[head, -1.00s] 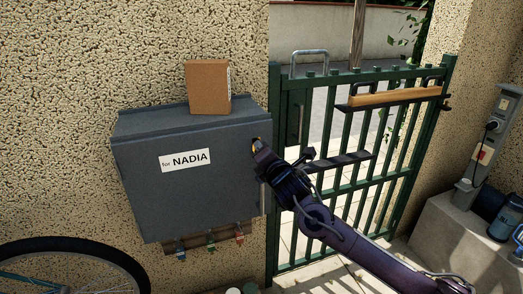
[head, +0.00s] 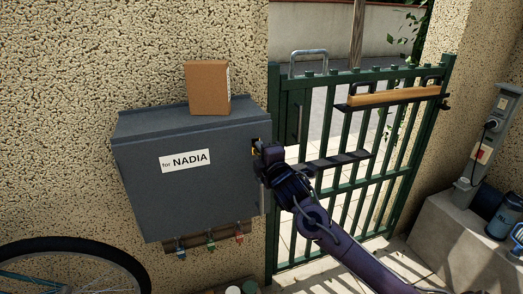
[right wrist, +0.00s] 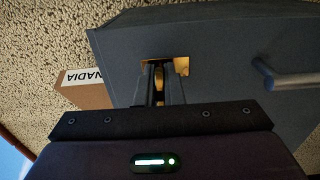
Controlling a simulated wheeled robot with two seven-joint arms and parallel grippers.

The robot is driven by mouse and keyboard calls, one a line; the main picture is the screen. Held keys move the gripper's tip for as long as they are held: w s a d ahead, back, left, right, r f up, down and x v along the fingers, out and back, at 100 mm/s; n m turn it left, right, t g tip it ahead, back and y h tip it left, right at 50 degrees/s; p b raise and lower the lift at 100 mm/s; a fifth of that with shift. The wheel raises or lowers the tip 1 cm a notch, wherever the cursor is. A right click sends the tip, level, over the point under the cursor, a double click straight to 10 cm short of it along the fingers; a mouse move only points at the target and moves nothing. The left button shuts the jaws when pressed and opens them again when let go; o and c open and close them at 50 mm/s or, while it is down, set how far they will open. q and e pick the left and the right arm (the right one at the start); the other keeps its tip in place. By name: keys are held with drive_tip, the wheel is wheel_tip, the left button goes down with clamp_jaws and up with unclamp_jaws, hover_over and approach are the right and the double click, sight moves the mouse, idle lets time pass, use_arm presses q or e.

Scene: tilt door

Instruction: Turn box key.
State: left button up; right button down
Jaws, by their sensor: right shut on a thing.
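The grey box (head: 185,200) hangs on the wall with a white label (head: 186,160) reading "for NADIA". My right gripper (head: 256,148) is at the box's right front edge. In the right wrist view the gripper (right wrist: 162,84) is shut on the key (right wrist: 157,72), a small brass-coloured piece standing between the fingers. A brass plate (right wrist: 181,65) shows behind it on the box face. The fingers hide much of the key, so its exact angle is hard to tell. My left gripper is not in view.
A cardboard box (head: 208,88) stands on top of the grey box. A green gate (head: 292,180) is just right of it, behind my right arm. A bicycle wheel (head: 75,250) is at lower left. A bar handle (right wrist: 285,78) is near the lock.

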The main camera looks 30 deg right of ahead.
idle(0.4)
drive_tip(key=c, duration=1.6)
unclamp_jaws()
drive_tip(key=shift+o, duration=0.2)
drive_tip(key=b+v, duration=0.2)
drive_tip(key=v, duration=0.5)
drive_tip(key=shift+s+b, duration=0.35)
drive_tip(key=shift+s, duration=0.05)
drive_tip(key=shift+a, duration=0.1)
